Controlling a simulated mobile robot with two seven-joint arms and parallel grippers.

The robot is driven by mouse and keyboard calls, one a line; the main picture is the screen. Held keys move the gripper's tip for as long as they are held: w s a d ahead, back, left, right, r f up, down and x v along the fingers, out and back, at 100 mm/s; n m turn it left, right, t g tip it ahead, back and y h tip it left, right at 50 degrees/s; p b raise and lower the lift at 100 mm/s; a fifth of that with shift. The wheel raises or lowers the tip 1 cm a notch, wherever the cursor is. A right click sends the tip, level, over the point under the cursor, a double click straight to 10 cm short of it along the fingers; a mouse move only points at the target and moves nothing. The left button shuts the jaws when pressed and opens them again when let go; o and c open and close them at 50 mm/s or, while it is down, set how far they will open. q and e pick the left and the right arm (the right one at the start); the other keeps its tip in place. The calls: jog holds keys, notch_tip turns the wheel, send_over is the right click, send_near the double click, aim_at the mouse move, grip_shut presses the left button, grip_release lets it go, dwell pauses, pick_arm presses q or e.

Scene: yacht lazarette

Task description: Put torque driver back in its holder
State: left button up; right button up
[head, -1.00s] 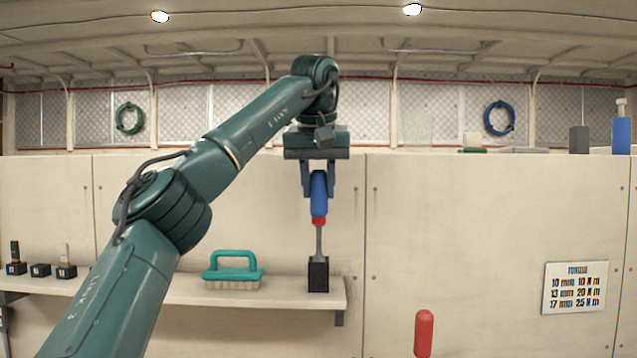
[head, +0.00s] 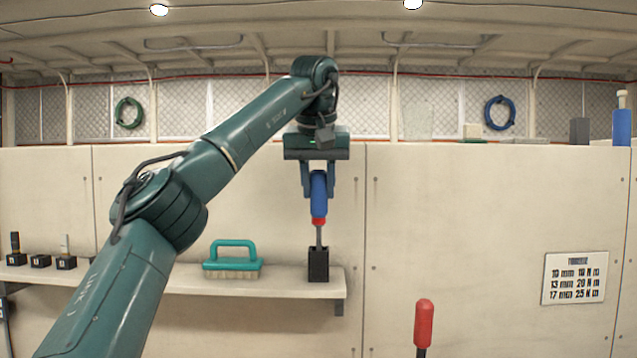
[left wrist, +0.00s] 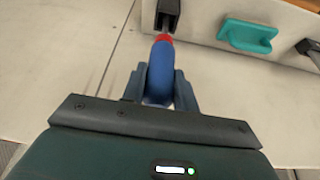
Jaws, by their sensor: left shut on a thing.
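The torque driver has a blue handle (head: 318,196), a red collar and a grey shaft pointing down. My left gripper (head: 318,190) is shut on the blue handle, and the driver hangs about upright. The shaft's lower end is hidden in or behind the top of the black block holder (head: 318,266), which stands near the right end of the shelf. In the left wrist view the driver (left wrist: 161,72) sits between the fingers, its red collar close to the black holder (left wrist: 168,12). How deep the tip sits is hidden. My right gripper is out of view.
A teal-handled brush (head: 232,262) lies on the shelf (head: 195,281) left of the holder. Small black blocks (head: 41,261) stand at the shelf's left. A red-handled item (head: 424,323) rises in the foreground. A torque chart (head: 574,278) hangs at right.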

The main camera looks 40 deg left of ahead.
pick_arm(q)
jog(key=shift+f, duration=0.5)
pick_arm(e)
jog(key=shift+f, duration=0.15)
pick_arm(q)
jog(key=o, duration=1.1)
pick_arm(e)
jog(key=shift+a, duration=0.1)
pick_arm(q)
jog(key=v, duration=0.3)
jog(key=shift+r+p, duration=0.35)
jog(key=p+v, duration=0.3)
jog(key=v, duration=0.6)
jog(key=shift+s+d+r, duration=0.1)
jog(key=shift+s+r, duration=0.1)
jog(key=shift+s, duration=0.05)
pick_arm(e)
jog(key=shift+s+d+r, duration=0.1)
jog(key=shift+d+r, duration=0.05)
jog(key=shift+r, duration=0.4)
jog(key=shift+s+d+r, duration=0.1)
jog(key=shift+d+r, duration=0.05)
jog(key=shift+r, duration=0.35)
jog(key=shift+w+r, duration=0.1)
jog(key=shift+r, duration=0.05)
